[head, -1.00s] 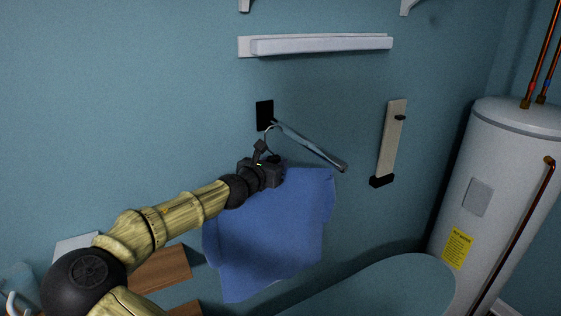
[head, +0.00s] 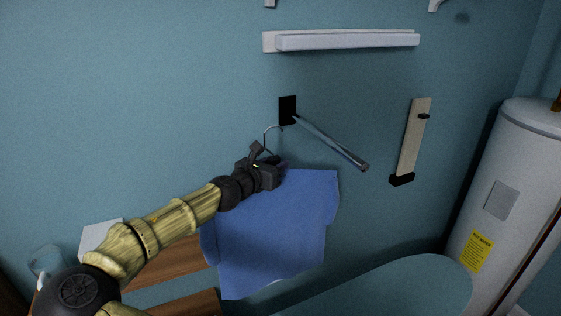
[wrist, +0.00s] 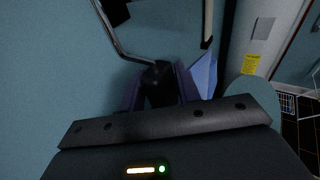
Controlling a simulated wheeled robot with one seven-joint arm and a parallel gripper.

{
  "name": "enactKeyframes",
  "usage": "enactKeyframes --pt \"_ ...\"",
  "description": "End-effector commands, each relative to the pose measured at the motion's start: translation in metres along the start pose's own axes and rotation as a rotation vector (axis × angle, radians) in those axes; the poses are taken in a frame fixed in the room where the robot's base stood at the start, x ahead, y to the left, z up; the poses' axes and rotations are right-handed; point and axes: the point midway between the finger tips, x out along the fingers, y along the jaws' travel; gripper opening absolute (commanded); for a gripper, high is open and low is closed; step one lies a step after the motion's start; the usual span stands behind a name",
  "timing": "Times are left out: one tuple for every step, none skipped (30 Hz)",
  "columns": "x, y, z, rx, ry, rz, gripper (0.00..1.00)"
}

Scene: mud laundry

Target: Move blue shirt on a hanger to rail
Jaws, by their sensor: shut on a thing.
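The blue shirt (head: 275,235) hangs below my gripper (head: 268,172) in the head view. The hanger's thin metal hook (head: 266,136) rises above the gripper, which is shut on the hanger. The rail (head: 335,147) is a metal rod sticking out from a black wall plate (head: 287,110), above and right of the gripper. The hook's tip is close to the rail's wall end, at its left; I cannot tell if they touch. In the wrist view, the bent metal hook (wrist: 113,38) runs up from the gripper (wrist: 160,85), and some blue shirt (wrist: 205,75) shows.
A white shelf (head: 345,41) is on the wall above the rail. A pale board (head: 414,138) hangs right of it. A water heater (head: 510,190) stands at the right. A rounded teal surface (head: 400,285) is at the bottom, and wooden boards (head: 180,262) are at lower left.

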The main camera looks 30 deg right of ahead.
Motion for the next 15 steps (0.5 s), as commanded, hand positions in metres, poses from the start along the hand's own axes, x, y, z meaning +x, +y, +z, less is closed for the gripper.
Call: enactKeyframes --pt "-0.0028 0.0021 0.001 -0.001 -0.002 0.002 0.06" --pt "-0.0039 0.0029 0.0008 -0.001 -0.002 0.002 0.06" --pt "-0.0051 0.0038 0.0005 0.0 -0.002 0.002 0.06" --pt "-0.0058 0.0042 0.0003 0.0 -0.002 0.002 0.06" --pt "-0.0063 0.0045 0.0002 0.001 -0.002 0.002 0.06" --pt "-0.0068 0.0047 0.0 0.001 -0.002 0.001 0.06" --pt "-0.007 0.0049 -0.0001 0.001 -0.002 0.001 0.06" --pt "-0.0071 0.0049 -0.0002 0.001 -0.002 0.001 0.06" --pt "-0.0072 0.0049 -0.0002 0.001 -0.002 0.001 0.06" --pt "-0.0072 0.0049 -0.0003 0.001 -0.002 0.001 0.06" --pt "-0.0071 0.0048 -0.0003 0.001 -0.002 0.001 0.06" --pt "-0.0071 0.0048 -0.0003 0.001 -0.002 0.001 0.06" --pt "-0.0071 0.0048 -0.0003 0.001 -0.002 0.001 0.06" --pt "-0.0071 0.0048 -0.0003 0.001 -0.002 0.001 0.06" --pt "-0.0071 0.0048 -0.0003 0.001 -0.002 0.001 0.06"
